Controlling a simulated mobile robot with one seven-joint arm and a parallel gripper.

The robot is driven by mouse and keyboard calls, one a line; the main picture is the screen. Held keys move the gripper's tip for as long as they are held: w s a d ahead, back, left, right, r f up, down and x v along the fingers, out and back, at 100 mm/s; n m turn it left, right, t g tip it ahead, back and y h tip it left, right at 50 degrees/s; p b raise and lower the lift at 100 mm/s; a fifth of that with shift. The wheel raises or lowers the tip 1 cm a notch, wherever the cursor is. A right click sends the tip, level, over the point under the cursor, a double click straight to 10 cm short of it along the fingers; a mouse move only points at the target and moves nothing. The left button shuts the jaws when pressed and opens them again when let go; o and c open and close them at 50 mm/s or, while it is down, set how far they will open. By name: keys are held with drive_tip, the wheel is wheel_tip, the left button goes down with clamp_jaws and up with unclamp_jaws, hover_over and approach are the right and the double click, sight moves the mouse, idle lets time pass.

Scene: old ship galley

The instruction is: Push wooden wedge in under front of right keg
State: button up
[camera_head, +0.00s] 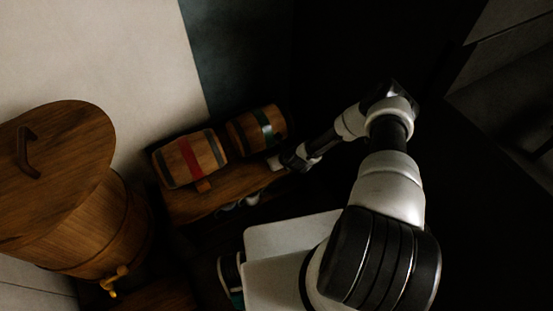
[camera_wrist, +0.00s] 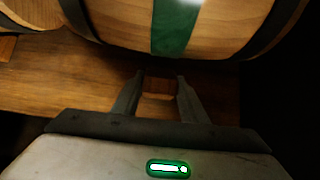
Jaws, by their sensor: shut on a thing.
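The right keg (camera_head: 257,128) lies on its side on a wooden shelf, with a green band around its middle. Its green-banded belly (camera_wrist: 205,28) fills the top of the wrist view. My gripper (camera_wrist: 161,77) is low in front of this keg, its fingers pointing at the underside. It is shut on the wooden wedge (camera_wrist: 158,97), a small brown block between the fingers. The wedge's far end is dark under the keg, and I cannot tell whether it touches. In the head view my gripper (camera_head: 277,163) is at the shelf's right end; the wedge cannot be made out there.
The left keg (camera_head: 190,158), with a red band, lies beside the right keg. A small wooden block (camera_head: 203,186) sits at its front. The bare shelf (camera_head: 205,204) extends in front of the kegs. A large lidded wooden barrel (camera_head: 95,220) with a brass tap stands at the left.

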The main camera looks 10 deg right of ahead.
drive_tip(key=shift+w+a, duration=0.25)
drive_tip(key=shift+w, duration=0.5)
drive_tip(key=shift+w+a, duration=0.2)
drive_tip(key=shift+w, duration=0.5)
drive_tip(key=o, duration=0.9)
drive_tip(key=shift+c, duration=0.2)
drive_tip(key=shift+c, duration=0.4)
drive_tip(key=shift+s, duration=0.1)
drive_tip(key=shift+s+d+r+p, duration=0.2)
drive_tip(key=shift+s+r+p, duration=0.2)
drive_tip(key=shift+r+p, duration=0.15)
drive_tip(key=s+f+p+v, duration=0.1)
drive_tip(key=p+v, duration=0.5)
drive_tip(key=v, duration=0.2)
drive_tip(key=shift+s+d+r, duration=0.25)
drive_tip(key=shift+r, duration=0.05)
